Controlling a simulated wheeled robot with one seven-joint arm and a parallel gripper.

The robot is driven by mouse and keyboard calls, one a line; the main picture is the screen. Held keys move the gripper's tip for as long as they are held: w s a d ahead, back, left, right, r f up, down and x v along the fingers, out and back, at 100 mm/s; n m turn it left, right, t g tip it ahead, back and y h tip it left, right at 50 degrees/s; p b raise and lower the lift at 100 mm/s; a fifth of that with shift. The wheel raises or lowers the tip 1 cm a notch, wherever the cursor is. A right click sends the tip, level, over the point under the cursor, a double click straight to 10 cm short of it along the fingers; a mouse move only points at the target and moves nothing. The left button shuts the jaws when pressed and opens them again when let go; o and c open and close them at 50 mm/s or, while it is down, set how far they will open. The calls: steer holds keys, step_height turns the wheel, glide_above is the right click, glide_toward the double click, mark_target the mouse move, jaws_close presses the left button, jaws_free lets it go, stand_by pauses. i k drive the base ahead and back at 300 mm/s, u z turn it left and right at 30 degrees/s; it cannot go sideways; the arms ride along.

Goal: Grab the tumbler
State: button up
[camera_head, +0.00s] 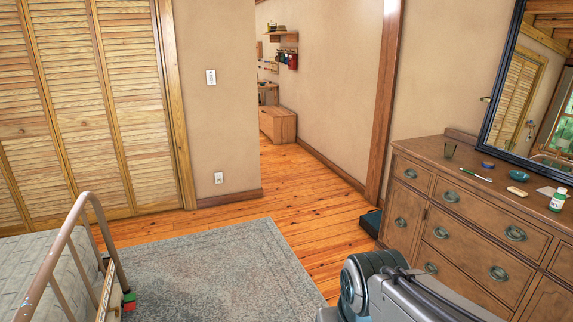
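A small dark, see-through tumbler (450,149) stands upright on the left part of the wooden dresser's top (470,158), near its back edge. Nothing touches it. My arm shows at the bottom right, in front of the dresser and below the tumbler's level in the picture. My gripper is not in view.
Also on the dresser are a green-and-white pen-like item (476,174), a small blue tin (488,164), a teal bowl (519,175), a tan block (517,191) and a white bottle (558,199). A mirror (530,90) hangs behind.

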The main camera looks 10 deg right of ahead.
mark_target(450, 147)
steer(key=z, duration=0.15)
steer(key=i, duration=1.65)
steer(key=z, duration=0.7)
steer(key=i, duration=1.9)
steer(key=z, duration=0.95)
steer(key=i, duration=0.9)
steer(key=z, duration=0.2)
